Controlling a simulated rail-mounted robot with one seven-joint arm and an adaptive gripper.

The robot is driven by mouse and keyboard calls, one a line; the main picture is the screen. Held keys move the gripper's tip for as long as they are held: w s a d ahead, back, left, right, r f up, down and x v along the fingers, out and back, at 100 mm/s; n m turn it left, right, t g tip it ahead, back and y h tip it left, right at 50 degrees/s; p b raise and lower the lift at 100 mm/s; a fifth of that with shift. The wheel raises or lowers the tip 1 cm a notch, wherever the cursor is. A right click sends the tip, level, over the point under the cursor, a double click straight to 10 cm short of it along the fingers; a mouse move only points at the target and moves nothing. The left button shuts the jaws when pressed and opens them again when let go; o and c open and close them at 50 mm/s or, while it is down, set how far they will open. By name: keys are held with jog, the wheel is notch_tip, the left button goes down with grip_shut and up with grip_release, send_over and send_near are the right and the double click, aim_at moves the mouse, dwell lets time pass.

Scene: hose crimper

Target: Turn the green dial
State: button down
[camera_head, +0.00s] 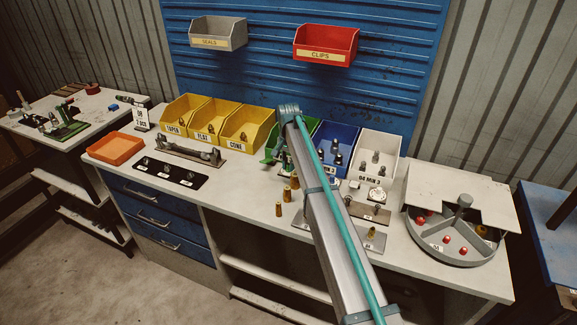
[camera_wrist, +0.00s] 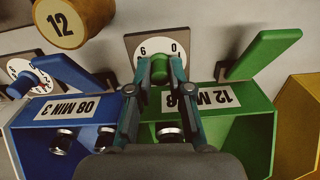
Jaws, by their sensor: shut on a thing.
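The fingers hide part of the knob and part of the plate. The green bin (camera_wrist: 236,135) lies just below the dial in this view, with a label partly covered by a finger.
A green lever (camera_wrist: 264,54) is right of the dial, and a blue bin (camera_wrist: 50,125) with its own lever (camera_wrist: 65,72) is to the left. In the head view, yellow bins (camera_head: 215,117) and a round grey tray (camera_head: 455,250) stand on the bench.

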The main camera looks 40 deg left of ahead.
aim_at(288, 164)
jog(key=shift+n+b, duration=0.7)
jog(key=shift+n, duration=1.1)
jog(key=c, duration=1.1)
grip_release()
jog(key=shift+r, duration=0.15)
notch_tip(288, 164, up, 12)
jog(key=shift+f, duration=0.1)
